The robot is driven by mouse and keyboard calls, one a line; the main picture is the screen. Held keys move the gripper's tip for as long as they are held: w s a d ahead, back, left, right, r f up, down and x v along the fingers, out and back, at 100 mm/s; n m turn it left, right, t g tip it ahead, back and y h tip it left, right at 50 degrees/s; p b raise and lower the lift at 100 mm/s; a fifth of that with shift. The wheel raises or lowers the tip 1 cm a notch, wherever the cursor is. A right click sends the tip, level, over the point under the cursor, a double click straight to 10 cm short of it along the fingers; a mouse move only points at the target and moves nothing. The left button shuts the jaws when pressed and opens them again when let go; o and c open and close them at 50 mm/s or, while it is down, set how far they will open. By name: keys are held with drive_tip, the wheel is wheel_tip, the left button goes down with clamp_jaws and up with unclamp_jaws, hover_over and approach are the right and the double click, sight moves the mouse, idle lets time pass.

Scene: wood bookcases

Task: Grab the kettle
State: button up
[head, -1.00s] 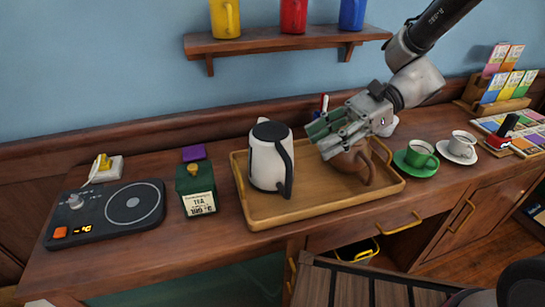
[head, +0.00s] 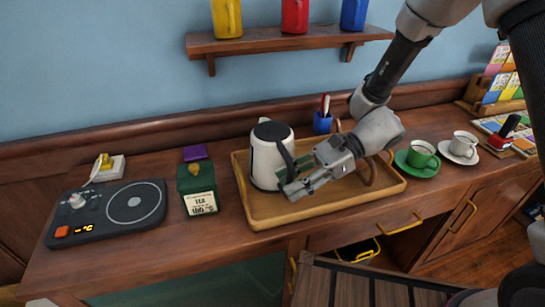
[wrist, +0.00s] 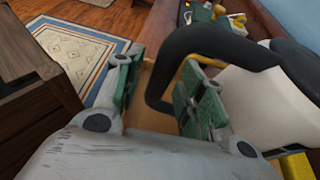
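The white kettle (head: 266,165) with a black lid and black handle stands upright on the left part of the wooden tray (head: 262,217). My gripper (head: 286,180) is at the kettle's right side, by its handle. In the wrist view, my gripper (wrist: 160,88) is open, with its green-padded fingers apart. The black handle (wrist: 160,70) passes between the fingers, and the white kettle body (wrist: 248,100) is to the right. The near-right finger looks close to the handle; I cannot tell if it touches.
A brown teapot (head: 368,170) is partly hidden behind my arm on the tray's right. A green tea tin (head: 197,188) and a black hot plate (head: 107,212) are to the left. Cups (head: 420,154) stand right of the tray. A shelf (head: 285,43) hangs above.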

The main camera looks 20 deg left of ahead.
drive_tip(key=shift+s+a+f, duration=0.15)
drive_tip(key=shift+s+a, duration=0.05)
drive_tip(key=shift+a, duration=0.1)
clamp_jaws()
